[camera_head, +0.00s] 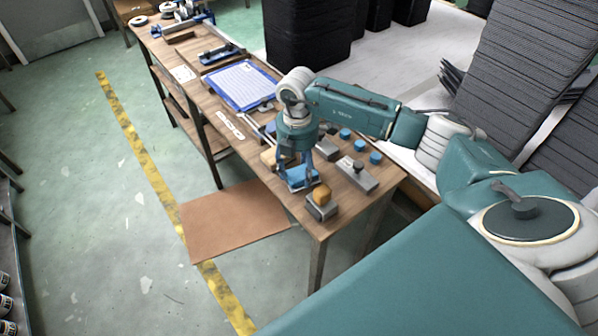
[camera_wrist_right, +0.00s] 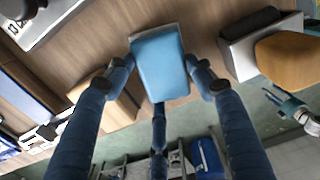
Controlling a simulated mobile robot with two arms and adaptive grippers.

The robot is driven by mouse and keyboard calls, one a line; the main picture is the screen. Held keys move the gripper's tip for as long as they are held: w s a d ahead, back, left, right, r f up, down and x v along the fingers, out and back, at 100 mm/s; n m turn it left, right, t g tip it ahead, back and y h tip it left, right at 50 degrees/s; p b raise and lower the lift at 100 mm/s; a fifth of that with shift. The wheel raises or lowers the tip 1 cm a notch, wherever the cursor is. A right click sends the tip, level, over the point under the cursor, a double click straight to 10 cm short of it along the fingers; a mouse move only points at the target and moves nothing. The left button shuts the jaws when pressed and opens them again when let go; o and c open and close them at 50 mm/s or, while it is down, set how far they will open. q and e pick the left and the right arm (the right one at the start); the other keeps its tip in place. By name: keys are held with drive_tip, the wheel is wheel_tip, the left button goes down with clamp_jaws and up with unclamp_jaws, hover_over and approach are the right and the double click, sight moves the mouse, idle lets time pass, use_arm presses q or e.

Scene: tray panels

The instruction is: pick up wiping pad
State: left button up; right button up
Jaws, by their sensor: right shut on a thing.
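The wiping pad is a blue block (camera_head: 297,181) at the near left edge of the wooden table. It also shows large in the right wrist view (camera_wrist_right: 160,64), with a thin grey rim along its top edge. My right gripper (camera_head: 301,172) points down and is shut on the pad. In the wrist view its two fingertips (camera_wrist_right: 160,78) press on the pad's left and right sides. I cannot tell whether the pad touches the table. My left gripper does not show in the head view.
A grey block with an orange top (camera_head: 321,199) stands close to the pad. A yellowish block (camera_head: 268,157), a grey block with a dark knob (camera_head: 357,173) and several blue round pieces (camera_head: 345,133) are nearby. A blue tray panel (camera_head: 240,84) lies farther back. A brown mat (camera_head: 232,221) lies on the floor.

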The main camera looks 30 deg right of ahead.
sight(298, 172)
drive_tip(key=shift+w+r, duration=0.1)
drive_tip(key=shift+r, duration=0.4)
wheel_tip(298, 172, up, 19)
drive_tip(key=b, duration=0.2)
drive_tip(key=shift+o, duration=1.1)
drive_tip(key=shift+c, duration=0.4)
